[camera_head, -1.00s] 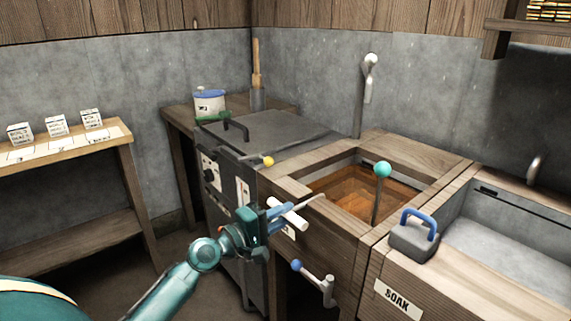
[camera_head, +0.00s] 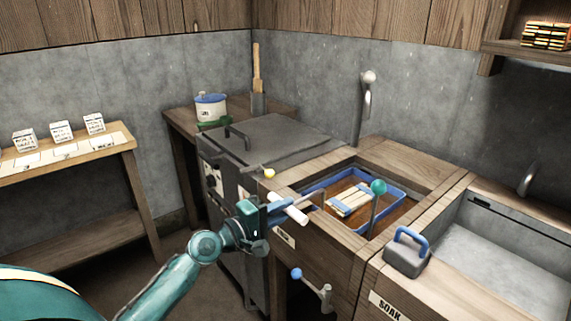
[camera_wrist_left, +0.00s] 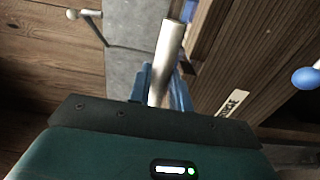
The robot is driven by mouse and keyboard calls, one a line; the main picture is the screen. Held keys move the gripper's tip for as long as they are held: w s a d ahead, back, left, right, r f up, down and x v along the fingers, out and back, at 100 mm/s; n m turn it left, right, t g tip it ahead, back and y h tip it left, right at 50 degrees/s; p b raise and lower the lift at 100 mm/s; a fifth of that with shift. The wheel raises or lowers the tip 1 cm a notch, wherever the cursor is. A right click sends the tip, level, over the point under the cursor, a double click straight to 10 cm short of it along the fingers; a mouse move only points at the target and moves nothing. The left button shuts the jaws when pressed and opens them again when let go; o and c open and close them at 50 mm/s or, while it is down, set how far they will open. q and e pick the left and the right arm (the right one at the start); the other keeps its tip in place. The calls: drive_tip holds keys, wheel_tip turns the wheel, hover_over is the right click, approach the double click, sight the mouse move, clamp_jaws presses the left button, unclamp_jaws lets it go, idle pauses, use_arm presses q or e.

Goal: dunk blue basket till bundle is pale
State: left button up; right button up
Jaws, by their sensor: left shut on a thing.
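The blue basket (camera_head: 325,181) sits in the wooden tub at the centre of the head view, its rim above the brown liquid (camera_head: 388,212). A pale cream bundle with blue strips (camera_head: 351,200) lies flat inside it. My left gripper (camera_head: 283,211) is shut on a white bar handle (camera_head: 293,214) at the tub's front left. The wrist view shows the same handle (camera_wrist_left: 167,50) between the blue fingers (camera_wrist_left: 163,85). Whether the bundle touches the liquid is unclear. My right gripper is not in view.
A blue-knobbed crank (camera_head: 312,284) sticks out below. A grey block with a blue handle (camera_head: 407,255) rests beside the SOAK basin (camera_head: 510,250). A lidded grey unit (camera_head: 262,140) adjoins the tub on the left.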

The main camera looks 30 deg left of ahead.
use_arm(q)
wheel_tip(320, 180, up, 9)
drive_tip(key=p, duration=0.7)
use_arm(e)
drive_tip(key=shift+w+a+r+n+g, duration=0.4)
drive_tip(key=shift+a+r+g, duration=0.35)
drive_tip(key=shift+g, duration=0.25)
use_arm(q)
drive_tip(key=o, duration=1)
drive_tip(key=shift+f, duration=0.15)
drive_tip(key=shift+c, duration=0.2)
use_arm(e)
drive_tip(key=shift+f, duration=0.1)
